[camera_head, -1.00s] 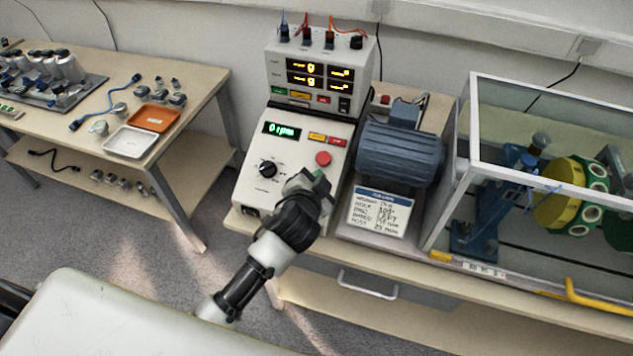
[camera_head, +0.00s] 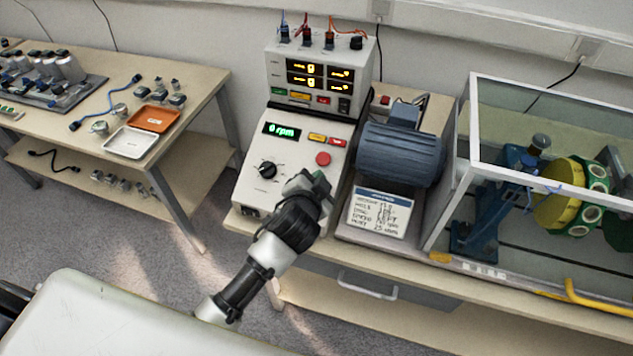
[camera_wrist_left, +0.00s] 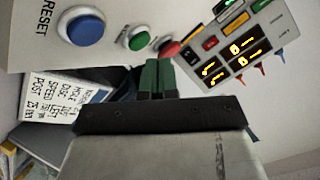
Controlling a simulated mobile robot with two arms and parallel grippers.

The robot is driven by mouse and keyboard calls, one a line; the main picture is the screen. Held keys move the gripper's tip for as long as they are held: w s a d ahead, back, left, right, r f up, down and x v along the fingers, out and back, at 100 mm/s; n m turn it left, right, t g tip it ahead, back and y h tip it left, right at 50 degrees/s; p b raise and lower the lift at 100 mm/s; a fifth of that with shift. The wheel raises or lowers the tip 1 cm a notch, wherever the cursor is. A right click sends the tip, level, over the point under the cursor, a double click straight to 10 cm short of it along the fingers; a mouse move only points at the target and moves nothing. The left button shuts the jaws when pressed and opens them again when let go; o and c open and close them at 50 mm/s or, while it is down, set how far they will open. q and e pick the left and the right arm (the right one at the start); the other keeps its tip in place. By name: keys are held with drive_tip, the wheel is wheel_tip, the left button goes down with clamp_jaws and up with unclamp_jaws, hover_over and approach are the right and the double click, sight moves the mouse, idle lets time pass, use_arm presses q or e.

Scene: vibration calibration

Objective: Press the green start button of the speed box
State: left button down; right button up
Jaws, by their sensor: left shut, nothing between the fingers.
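The speed box (camera_head: 252,182) is a white sloped console with a green display reading 0 rpm, a black knob and a red button (camera_head: 323,158). In the left wrist view its green button (camera_wrist_left: 137,38) sits between a blue button (camera_wrist_left: 86,27) marked RESET and the red button. In the head view my gripper hides the green button. My left gripper (camera_head: 318,182) is over the lower right of the panel. Its green fingers (camera_wrist_left: 157,66) are shut and empty, with their tips close to the green and red buttons. I cannot tell whether they touch the panel. My right gripper is not in view.
A second instrument (camera_head: 322,72) with yellow displays and cables stands behind the panel. A blue motor (camera_head: 400,152) and a written card (camera_head: 380,213) are right of the box. A clear-walled enclosure (camera_head: 462,180) stands farther right. A side table (camera_head: 190,84) is at left.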

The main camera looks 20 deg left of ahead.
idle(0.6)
use_arm(q)
drive_tip(key=shift+f, duration=0.1)
drive_tip(key=shift+w+f, duration=0.2)
drive_tip(key=shift+f, duration=0.1)
drive_tip(key=shift+w+f+b, duration=0.15)
drive_tip(key=shift+f+b, duration=0.2)
drive_tip(key=shift+f, duration=0.05)
idle(0.6)
drive_tip(key=shift+r, duration=0.1)
drive_tip(key=shift+s+r+p, duration=0.35)
drive_tip(key=shift+r+p, duration=0.3)
drive_tip(key=shift+p, duration=0.25)
